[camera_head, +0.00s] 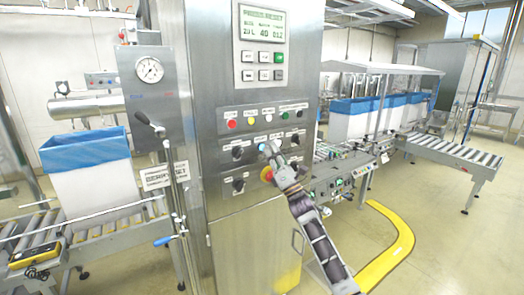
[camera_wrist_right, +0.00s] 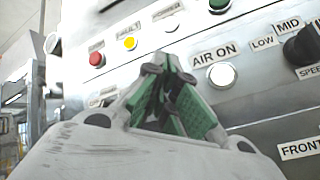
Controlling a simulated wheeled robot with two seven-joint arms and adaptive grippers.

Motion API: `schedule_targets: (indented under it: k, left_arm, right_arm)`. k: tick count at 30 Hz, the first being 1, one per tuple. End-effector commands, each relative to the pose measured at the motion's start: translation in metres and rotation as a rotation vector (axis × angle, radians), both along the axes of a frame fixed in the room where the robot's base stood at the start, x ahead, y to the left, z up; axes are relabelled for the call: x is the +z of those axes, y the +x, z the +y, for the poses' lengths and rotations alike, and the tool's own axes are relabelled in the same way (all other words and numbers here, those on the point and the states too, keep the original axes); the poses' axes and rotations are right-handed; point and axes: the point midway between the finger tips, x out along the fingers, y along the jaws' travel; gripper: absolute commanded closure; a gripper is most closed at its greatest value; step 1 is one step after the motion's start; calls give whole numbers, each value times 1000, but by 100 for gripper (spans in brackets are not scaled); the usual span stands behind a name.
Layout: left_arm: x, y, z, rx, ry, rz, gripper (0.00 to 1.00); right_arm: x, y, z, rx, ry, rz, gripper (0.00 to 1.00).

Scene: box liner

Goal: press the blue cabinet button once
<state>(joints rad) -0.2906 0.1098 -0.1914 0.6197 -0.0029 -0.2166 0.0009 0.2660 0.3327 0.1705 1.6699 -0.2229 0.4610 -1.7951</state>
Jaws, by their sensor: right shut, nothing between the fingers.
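The steel cabinet's control panel (camera_head: 250,135) carries red, yellow, white and green buttons above a lower row of black knobs. My right gripper (camera_head: 269,148) reaches up to the lower row, its fingers shut and empty. A small bluish spot (camera_head: 262,147) shows right at its fingertips, probably the blue button, mostly covered. In the right wrist view the green-padded fingers (camera_wrist_right: 165,95) are closed in front of the panel, and no blue button shows there. A pale button (camera_wrist_right: 221,75) under the AIR ON label is just right of the fingers. I cannot tell whether the fingertips touch anything. My left gripper is out of view.
A red-and-yellow emergency knob (camera_head: 267,174) sits just below my right gripper. Black knobs (camera_head: 238,153) flank it on the panel. A display with keys (camera_head: 262,40) is above. A blue-lined box (camera_head: 90,175) stands on a roller conveyor at left.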

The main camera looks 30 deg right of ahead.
Motion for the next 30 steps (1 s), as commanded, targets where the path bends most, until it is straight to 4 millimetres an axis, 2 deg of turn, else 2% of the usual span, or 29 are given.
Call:
schedule_targets:
  k: [13, 30]
  left_arm:
    - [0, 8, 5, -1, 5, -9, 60]
    - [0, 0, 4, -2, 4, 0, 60]
  right_arm:
    - [1, 1, 0, 0, 0, 0, 100]
    - [1, 1, 0, 0, 0, 0, 100]
